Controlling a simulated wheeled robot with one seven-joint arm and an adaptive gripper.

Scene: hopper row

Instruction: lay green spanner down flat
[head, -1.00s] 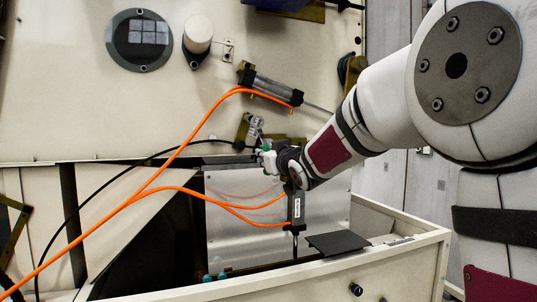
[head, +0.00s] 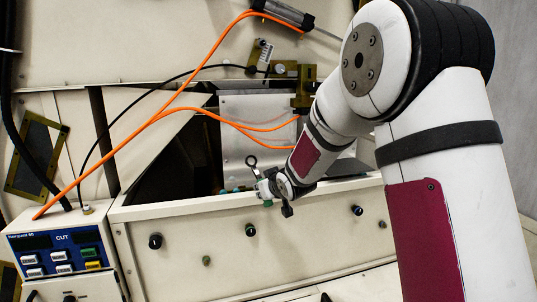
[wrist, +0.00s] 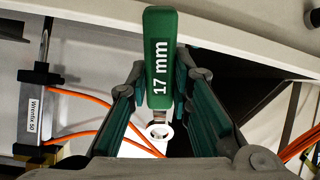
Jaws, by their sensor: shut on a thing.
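The green spanner (wrist: 159,60) has a green handle marked "17 mm" and a bright metal ring end. My gripper (wrist: 157,95) is shut on it, with the handle between the two fingers in the wrist view. In the head view my gripper (head: 267,192) is in front of the bin's front panel, near its upper rim. The spanner's ring end (head: 252,161) sticks up above the gripper there, so the spanner looks upright or tilted. Most of its handle is hidden by the fingers in the head view.
The open bin (head: 150,212) has a pale front panel with several knobs. Orange cables (head: 170,105) cross above it. A blue control box marked "CUT" (head: 62,256) stands at lower left. A cylinder labelled "Wrenfix 50" (wrist: 33,115) shows at left in the wrist view.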

